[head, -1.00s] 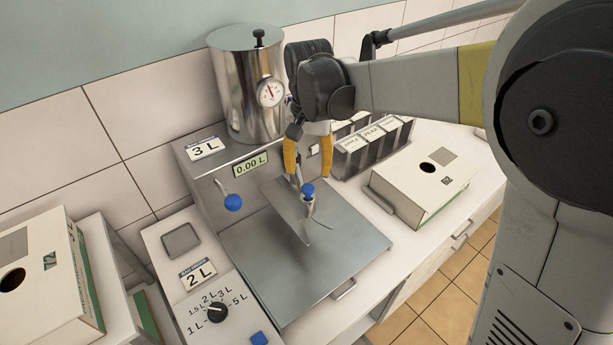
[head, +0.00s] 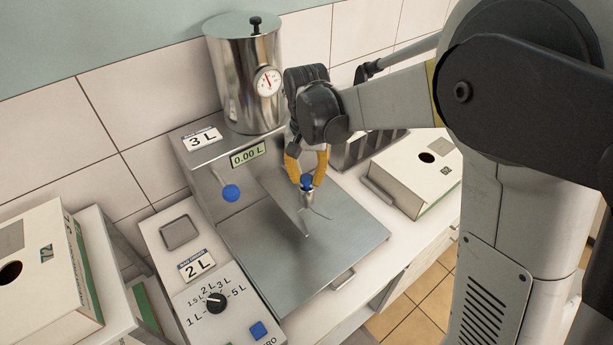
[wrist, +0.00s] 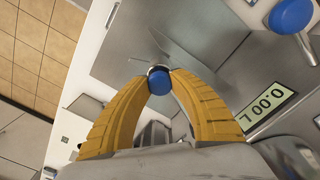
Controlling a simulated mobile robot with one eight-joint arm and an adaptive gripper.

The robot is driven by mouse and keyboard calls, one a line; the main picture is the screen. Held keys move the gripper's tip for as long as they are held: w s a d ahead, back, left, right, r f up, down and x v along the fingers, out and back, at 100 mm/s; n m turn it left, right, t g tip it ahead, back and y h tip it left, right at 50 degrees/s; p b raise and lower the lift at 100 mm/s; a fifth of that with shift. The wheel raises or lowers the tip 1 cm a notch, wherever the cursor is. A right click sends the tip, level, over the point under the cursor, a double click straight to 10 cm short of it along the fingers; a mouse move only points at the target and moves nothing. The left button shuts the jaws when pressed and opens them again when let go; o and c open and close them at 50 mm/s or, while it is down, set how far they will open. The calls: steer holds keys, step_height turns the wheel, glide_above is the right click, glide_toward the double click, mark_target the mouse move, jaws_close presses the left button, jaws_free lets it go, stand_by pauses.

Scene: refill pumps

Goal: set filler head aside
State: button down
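The filler head (head: 307,196) is a small metal piece with a blue cap, upright in the head view over the steel tray (head: 335,262). My gripper (head: 306,180) reaches down from above, its yellow fingers closed around the head near the cap. In the wrist view the blue cap of the filler head (wrist: 159,82) sits between the yellow fingertips of my gripper (wrist: 161,76), which touch it from both sides. The gap between the filler head's lower end and the tray is hard to judge.
Behind are a steel tank (head: 243,85) with a gauge and a machine body with a 0.00 L display (head: 248,155) and blue knob (head: 231,193). A dial panel (head: 216,302) lies front left. Cartons stand left (head: 40,275) and right (head: 415,172). The tray's right half is clear.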

steer(key=shift+w+d+n, duration=0.2)
steer(key=shift+d+n, duration=0.3)
steer(key=shift+d, duration=0.4)
steer(key=w+d+n+b, duration=0.2)
steer(key=w+d+n, duration=0.9)
steer(key=w+d, duration=0.1)
steer(key=shift+w+d+n, duration=0.15)
steer(key=shift+d+n, duration=0.15)
steer(key=shift+d, duration=0.05)
steer(key=c, duration=1.5)
jaws_free()
steer(key=o, duration=0.4)
steer(key=shift+w, duration=0.2)
steer(key=shift+o, duration=0.2)
